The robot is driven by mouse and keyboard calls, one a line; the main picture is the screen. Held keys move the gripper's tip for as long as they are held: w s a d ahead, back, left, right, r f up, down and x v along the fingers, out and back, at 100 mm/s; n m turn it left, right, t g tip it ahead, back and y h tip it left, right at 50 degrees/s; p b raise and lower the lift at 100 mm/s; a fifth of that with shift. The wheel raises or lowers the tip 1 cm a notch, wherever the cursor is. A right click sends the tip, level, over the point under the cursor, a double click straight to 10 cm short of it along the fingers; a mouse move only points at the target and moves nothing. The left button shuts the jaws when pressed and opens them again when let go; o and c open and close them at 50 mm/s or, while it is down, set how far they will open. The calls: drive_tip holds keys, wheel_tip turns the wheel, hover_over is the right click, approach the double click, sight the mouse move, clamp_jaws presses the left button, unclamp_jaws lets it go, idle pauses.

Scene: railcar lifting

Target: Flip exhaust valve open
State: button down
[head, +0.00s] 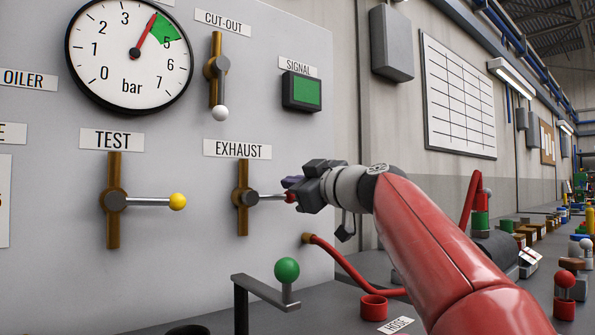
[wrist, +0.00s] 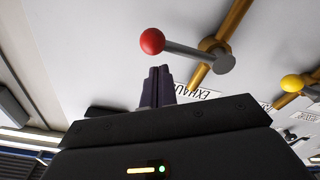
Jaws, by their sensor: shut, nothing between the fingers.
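The exhaust valve (head: 242,198) is a brass vertical pipe with a grey hub under the EXHAUST label (head: 237,149). Its grey lever (head: 268,197) points horizontally right and ends in a red knob (head: 291,197), partly hidden by my gripper in the head view. My gripper (head: 290,182) is at the knob end, its purple fingers just above the lever. In the wrist view the red knob (wrist: 152,41) and lever (wrist: 185,54) show clearly beyond the fingertips (wrist: 157,72). The fingers are shut together with nothing between them. A small gap shows between fingertips and knob.
The TEST valve (head: 115,201) with a yellow knob is to the left. The cut-out valve (head: 217,70), signal box (head: 301,91) and gauge (head: 130,50) are above. A green-knobbed crank (head: 287,270) and red hose (head: 345,270) are below. Several parts lie at right.

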drive_tip(key=shift+w+d+f, duration=0.15)
drive_tip(key=shift+f, duration=0.15)
